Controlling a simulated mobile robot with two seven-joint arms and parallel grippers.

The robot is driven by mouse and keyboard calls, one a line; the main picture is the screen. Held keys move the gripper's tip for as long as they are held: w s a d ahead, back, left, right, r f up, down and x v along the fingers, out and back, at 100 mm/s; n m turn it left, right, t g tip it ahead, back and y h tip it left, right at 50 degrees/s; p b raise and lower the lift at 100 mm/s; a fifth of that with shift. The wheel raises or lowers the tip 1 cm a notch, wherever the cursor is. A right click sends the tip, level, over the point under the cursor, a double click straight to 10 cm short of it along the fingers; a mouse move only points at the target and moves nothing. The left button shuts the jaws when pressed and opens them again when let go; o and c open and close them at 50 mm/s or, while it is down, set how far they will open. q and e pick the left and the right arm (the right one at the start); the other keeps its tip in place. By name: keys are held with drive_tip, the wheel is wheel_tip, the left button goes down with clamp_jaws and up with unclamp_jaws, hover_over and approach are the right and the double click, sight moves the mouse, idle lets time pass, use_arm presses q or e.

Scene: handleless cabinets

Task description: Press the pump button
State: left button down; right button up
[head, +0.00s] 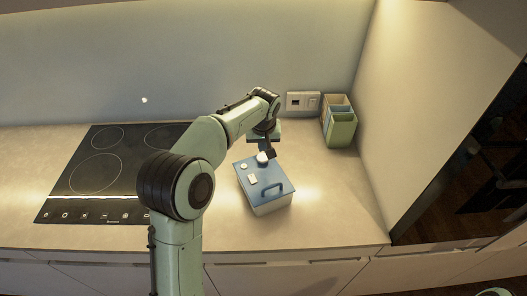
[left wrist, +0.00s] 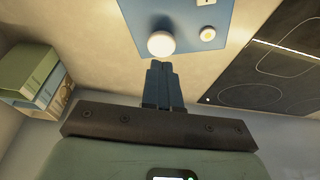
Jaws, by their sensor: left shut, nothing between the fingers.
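A box with a blue lid (head: 249,190) stands on the counter. Its lid carries a round white knob (head: 262,158), a smaller round white piece (head: 243,166), a white square piece (head: 252,178) and a dark handle. I cannot tell for certain which of these is the pump button. My left gripper (head: 271,153) is shut and empty, pointing down at the lid's back edge, close beside the round white knob. In the left wrist view, the shut fingertips (left wrist: 160,65) lie just short of the white knob (left wrist: 161,44); I cannot tell whether they touch it.
A black cooktop (head: 103,169) lies left of the box. A green and tan open container (head: 341,129) stands at the back right, beside a wall socket (head: 302,101). A tall side panel (head: 425,90) bounds the right. The counter right of the box is clear.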

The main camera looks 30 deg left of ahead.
use_arm(q)
drive_tip(key=v, duration=0.8)
drive_tip(key=shift+r, duration=0.4)
drive_tip(key=shift+s+d, duration=0.1)
drive_tip(key=shift+s, duration=0.05)
